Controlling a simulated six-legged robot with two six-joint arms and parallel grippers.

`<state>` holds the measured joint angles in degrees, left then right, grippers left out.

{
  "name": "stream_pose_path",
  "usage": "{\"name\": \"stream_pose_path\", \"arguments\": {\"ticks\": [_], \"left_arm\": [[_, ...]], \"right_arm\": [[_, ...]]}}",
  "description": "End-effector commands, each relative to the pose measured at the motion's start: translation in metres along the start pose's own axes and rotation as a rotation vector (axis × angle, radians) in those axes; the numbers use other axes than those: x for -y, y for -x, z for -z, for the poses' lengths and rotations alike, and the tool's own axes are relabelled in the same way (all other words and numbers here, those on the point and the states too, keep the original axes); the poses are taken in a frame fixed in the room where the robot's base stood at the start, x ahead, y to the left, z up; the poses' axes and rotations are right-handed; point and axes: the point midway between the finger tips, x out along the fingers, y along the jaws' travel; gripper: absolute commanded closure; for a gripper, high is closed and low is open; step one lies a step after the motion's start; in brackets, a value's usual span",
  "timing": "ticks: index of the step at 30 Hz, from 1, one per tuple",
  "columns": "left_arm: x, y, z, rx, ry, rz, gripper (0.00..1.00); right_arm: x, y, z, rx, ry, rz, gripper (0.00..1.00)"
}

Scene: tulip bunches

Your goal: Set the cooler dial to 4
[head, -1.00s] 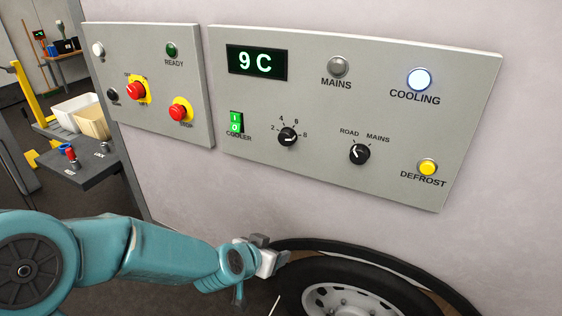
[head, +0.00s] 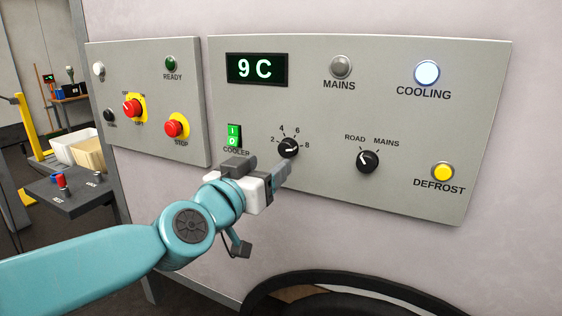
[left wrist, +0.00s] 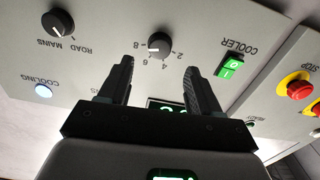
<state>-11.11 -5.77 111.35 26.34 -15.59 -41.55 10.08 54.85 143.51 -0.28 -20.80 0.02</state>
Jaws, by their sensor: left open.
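The cooler dial (head: 288,148) is a small black knob with the numbers 2, 4, 6 and 8 around it. Its white mark seems to point toward the 8 side. It shows upside down in the left wrist view (left wrist: 158,45), beyond the gap between the fingers. My left gripper (head: 284,172) is open and empty, just below and in front of the dial; the fingers (left wrist: 159,68) do not appear to touch it. The display (head: 257,69) reads 9 C. The green cooler switch (head: 234,136) is left of the dial. My right gripper is out of view.
A road/mains knob (head: 368,161) is right of the dial. The cooling lamp (head: 427,73) glows white; a yellow defrost button (head: 443,172) is below it. A left panel has red buttons (head: 174,128). A wheel arch (head: 330,280) bulges below. The wall between is clear.

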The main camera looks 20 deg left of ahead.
Motion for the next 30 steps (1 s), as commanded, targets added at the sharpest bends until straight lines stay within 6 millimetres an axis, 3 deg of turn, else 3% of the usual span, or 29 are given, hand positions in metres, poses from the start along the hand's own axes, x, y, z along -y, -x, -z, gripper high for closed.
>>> {"name": "stream_pose_path", "arguments": {"ticks": [3, 9, 22, 27, 30], "left_arm": [[0.0, -0.029, -0.002, 0.001, 0.0, 0.001, 0.37], [0.0, -0.06, -0.001, 0.001, 0.0, 0.001, 0.37], [0.001, -0.071, 0.0, 0.0, 0.0, 0.001, 0.37], [0.0, -0.071, 0.0, 0.0, 0.0, 0.001, 0.92], [0.0, -0.071, 0.0, 0.0, 0.0, 0.001, 0.93]], "right_arm": [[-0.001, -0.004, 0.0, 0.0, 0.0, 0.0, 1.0], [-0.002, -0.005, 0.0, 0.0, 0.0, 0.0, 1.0], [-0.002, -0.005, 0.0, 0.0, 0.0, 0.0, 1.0], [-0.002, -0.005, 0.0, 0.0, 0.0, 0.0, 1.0], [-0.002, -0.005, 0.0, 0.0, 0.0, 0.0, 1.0]]}}
